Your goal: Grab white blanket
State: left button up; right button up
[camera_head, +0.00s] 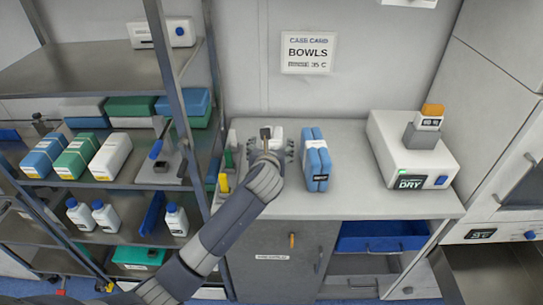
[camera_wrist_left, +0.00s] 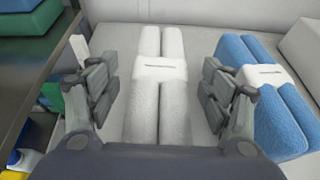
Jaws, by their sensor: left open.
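The white blanket (camera_wrist_left: 158,100) is a folded, rolled pair of white cloth bundles with a paper band. It lies on the counter, and in the head view only a small part (camera_head: 278,134) shows behind my arm. My left gripper (camera_wrist_left: 160,88) is open, with one finger on each side of the blanket and gaps between. In the head view my left gripper (camera_head: 272,150) is over the counter, left of the blue blanket. My right gripper is not in view.
A blue blanket (camera_wrist_left: 262,90) with a white band lies close to the right; it also shows in the head view (camera_head: 316,160). A drying machine (camera_head: 412,150) stands further right. A metal shelf (camera_head: 90,72) with packs and bottles stands at left.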

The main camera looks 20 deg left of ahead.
pick_arm(q)
jog(key=shift+x, duration=1.45)
jog(key=shift+r, duration=0.1)
jog(key=c, duration=1.7)
